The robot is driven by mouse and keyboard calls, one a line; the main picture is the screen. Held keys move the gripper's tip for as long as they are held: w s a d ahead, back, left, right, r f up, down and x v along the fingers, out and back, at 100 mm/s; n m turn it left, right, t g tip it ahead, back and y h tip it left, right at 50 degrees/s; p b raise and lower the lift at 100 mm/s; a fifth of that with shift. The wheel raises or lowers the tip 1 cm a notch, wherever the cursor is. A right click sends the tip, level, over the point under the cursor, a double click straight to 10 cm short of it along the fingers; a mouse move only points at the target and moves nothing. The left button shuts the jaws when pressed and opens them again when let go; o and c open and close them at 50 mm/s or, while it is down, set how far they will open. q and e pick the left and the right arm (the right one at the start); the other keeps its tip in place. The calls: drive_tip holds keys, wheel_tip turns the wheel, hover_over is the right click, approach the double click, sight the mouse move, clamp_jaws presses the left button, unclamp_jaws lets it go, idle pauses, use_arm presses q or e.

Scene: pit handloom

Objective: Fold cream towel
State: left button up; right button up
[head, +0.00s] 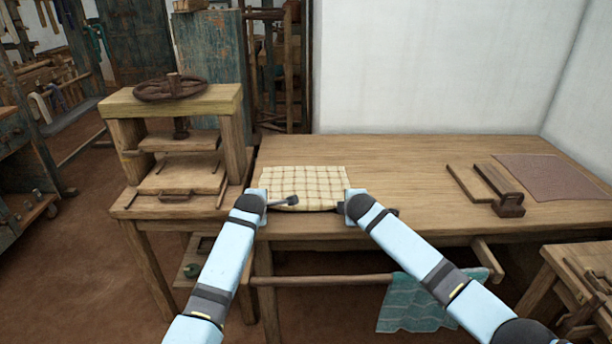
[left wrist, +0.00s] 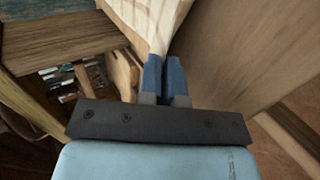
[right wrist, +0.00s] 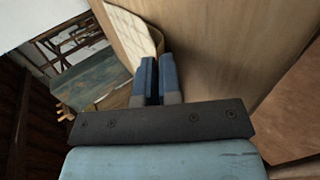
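The cream towel (head: 305,183), with a brown check, lies near the table's front edge, with its near edge bulging slightly toward me. My left gripper (head: 293,200) is at its near left part. In the left wrist view the fingers (left wrist: 166,75) are closed, and the towel (left wrist: 150,15) narrows into a pinched fold between them. My right gripper (head: 346,204) is at the near right corner. In the right wrist view its fingers (right wrist: 157,72) are nearly together and the towel (right wrist: 135,28) tapers to the tips. The exact grip there is partly hidden.
The wooden table (head: 420,165) is clear around and behind the towel. Wooden boards (head: 485,182), a small block (head: 508,205) and a brown mat (head: 550,177) lie at right. A wooden press (head: 180,150) stands at left. A teal cloth (head: 415,305) hangs below the table.

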use_arm(q)
drive_tip(key=o, duration=0.7)
use_arm(e)
drive_tip(key=o, duration=0.7)
